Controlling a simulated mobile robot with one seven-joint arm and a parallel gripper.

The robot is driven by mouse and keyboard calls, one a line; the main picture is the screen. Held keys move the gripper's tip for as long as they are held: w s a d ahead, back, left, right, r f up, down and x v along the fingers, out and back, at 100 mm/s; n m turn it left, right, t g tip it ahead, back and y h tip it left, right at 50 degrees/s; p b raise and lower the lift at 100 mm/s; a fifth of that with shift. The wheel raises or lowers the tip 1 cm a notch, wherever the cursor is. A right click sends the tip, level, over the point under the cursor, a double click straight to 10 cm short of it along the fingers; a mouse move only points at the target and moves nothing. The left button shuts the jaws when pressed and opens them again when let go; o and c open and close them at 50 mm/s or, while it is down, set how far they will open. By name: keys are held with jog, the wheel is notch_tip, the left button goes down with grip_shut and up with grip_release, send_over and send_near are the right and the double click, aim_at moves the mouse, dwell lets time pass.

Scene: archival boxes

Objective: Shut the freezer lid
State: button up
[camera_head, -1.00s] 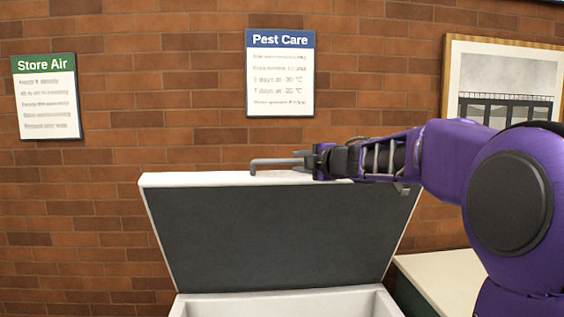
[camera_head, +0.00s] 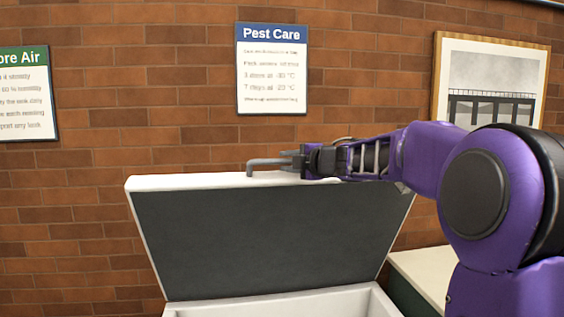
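The freezer lid (camera_head: 265,240) stands raised at the back of the freezer, its dark inner face toward me and its white edge on top. The white rim of the freezer body (camera_head: 285,304) shows at the bottom of the view, and its opening is uncovered. A grey bar handle (camera_head: 264,162) sticks up at the lid's top edge. My gripper (camera_head: 293,162) reaches in from the right, with its fingertips at the right part of this handle. The fingers are small and overlap the handle, so I cannot tell whether they are closed on it.
A brick wall with a Pest Care sign (camera_head: 272,68), a Store Air sign (camera_head: 27,95) and a framed picture (camera_head: 490,80) is behind the lid. A pale-topped counter (camera_head: 425,270) stands right of the freezer, below my arm.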

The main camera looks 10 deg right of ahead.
dwell(0.3)
grip_shut()
dwell(1.3)
